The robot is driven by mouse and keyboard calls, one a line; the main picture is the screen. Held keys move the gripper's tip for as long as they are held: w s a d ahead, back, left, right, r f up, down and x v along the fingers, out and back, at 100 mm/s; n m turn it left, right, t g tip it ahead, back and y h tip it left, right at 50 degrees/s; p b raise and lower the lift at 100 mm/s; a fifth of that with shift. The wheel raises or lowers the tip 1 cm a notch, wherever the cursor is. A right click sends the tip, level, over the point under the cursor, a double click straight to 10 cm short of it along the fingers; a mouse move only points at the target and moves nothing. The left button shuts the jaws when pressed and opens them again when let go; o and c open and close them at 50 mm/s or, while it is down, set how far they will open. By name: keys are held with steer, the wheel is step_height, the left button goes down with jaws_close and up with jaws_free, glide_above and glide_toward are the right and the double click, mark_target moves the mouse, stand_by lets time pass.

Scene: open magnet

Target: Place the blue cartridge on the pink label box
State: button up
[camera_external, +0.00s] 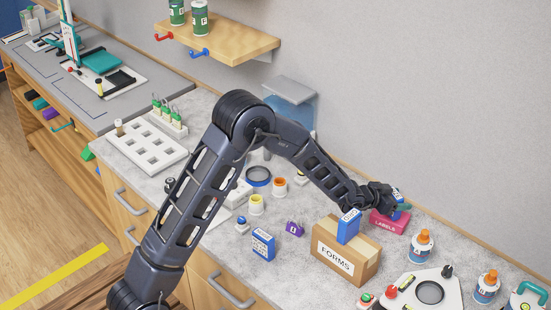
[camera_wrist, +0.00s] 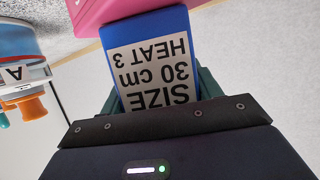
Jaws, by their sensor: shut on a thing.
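My gripper (camera_external: 399,207) is at the right end of my arm, shut on a blue cartridge (camera_external: 397,195). In the wrist view the held cartridge (camera_wrist: 122,34) fills the middle, with a white label reading SIZE 30 cm HEAT 3 upside down. My fingers and wrist hide part of it. The pink label box (camera_external: 389,223), marked LABELS, is just below my gripper against the wall side. Its pink surface (camera_wrist: 105,10) also shows beyond the cartridge's far end in the wrist view. I cannot tell whether cartridge and box touch.
A second blue cartridge (camera_external: 348,227) stands on the cardboard FORMS box (camera_external: 336,262), close left of the pink box. A third blue cartridge (camera_external: 263,245) stands on the counter. An orange-capped bottle (camera_external: 421,246) is near, right of the pink box. The wall is close behind.

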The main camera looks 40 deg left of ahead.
steer(key=shift+f, duration=0.15)
steer(key=o, duration=1)
steer(key=shift+s+r, duration=0.1)
steer(key=shift+r, duration=0.1)
steer(key=v, duration=0.7)
steer(key=shift+s+r, duration=0.1)
steer(key=shift+s, duration=0.05)
steer(key=shift+r, duration=0.1)
